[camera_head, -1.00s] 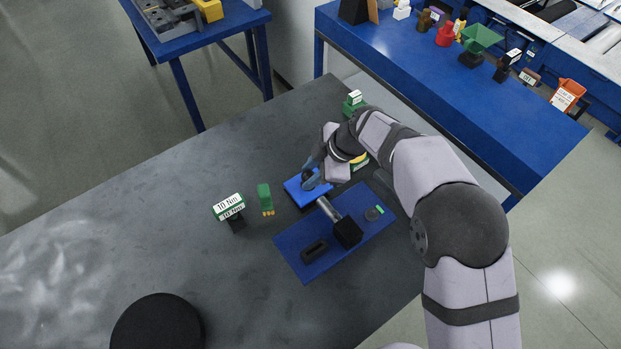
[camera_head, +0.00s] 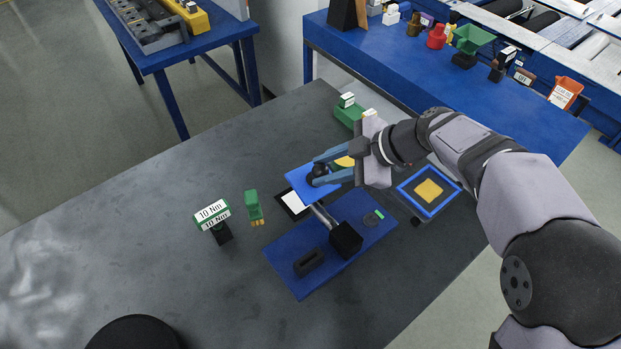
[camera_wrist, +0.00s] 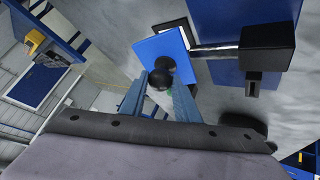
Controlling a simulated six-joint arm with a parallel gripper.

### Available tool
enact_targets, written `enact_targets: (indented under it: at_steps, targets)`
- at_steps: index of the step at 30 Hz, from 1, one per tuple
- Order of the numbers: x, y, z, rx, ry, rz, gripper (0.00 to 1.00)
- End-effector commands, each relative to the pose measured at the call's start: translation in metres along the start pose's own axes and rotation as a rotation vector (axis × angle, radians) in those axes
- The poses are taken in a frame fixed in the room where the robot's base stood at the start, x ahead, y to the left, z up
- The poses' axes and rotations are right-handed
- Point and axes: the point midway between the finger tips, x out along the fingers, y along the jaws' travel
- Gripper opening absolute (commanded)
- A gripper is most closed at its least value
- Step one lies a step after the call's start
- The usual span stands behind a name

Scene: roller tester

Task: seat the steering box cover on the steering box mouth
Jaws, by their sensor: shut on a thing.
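The steering box cover looks to be the flat blue plate with a black knob (camera_head: 300,182); it also shows in the wrist view (camera_wrist: 152,50). My gripper (camera_head: 319,175) is shut on the knob and holds the plate above the table, and its fingertips show around the knob in the wrist view (camera_wrist: 160,88). A blue-rimmed square box with a yellow middle (camera_head: 405,186) stands to the right, partly beside my arm.
A blue mat (camera_head: 290,267) carries a black block (camera_head: 346,240) with a metal bar. A green 10 Nm sign (camera_head: 212,215) and green pieces (camera_head: 253,206) stand left. The table's left is clear.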

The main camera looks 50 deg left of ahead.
Motion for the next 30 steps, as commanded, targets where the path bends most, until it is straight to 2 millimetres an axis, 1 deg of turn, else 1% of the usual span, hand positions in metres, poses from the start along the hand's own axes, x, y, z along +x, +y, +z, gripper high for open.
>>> enact_targets:
  at_steps: [1,3,16,18,25,30]
  targets:
    - [-0.006,-0.005,0.014,0.005,-0.002,0.006,0.00]
    - [-0.019,-0.012,0.026,0.004,-0.002,0.006,0.00]
    - [-0.098,-0.046,0.092,0.004,-0.003,0.005,0.00]
    - [-0.107,-0.046,0.089,-0.007,-0.049,-0.025,0.00]
    - [-0.129,-0.050,0.098,-0.004,-0.201,-0.102,0.00]
    - [-0.140,-0.053,0.103,-0.003,-0.273,-0.141,0.00]
